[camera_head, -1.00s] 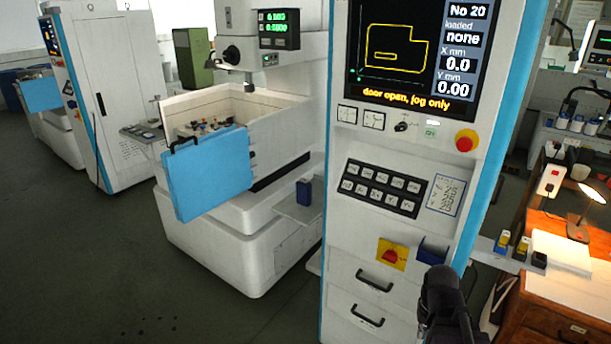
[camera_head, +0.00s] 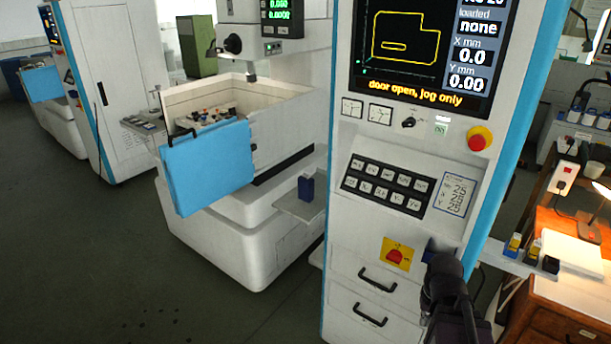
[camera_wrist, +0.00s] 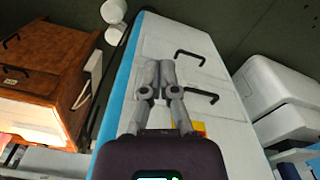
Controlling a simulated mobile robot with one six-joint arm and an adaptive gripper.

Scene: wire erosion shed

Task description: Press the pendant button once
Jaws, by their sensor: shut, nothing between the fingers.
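I cannot tell for sure which fitting is the pendant. A small white box with a red top (camera_head: 563,178) is at the right, above the wooden desk. The control cabinet (camera_head: 345,215) carries a red mushroom button on a yellow base (camera_head: 480,139), a dark keypad (camera_head: 388,187) and a red-and-yellow switch (camera_head: 397,255). My gripper (camera_wrist: 160,66) has its grey fingers together and empty, in front of the cabinet's drawers in the wrist view. In the head view my dark arm end is low in front of the cabinet and partly covers a blue holder (camera_head: 432,249).
The cabinet screen (camera_head: 430,50) reads "door open, jog only". Drawer handles (camera_head: 378,280) stick out below the switch. A machine with a blue door (camera_head: 208,168) stands at the left. The wooden desk (camera_head: 560,318) is at the right. Floor at lower left is clear.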

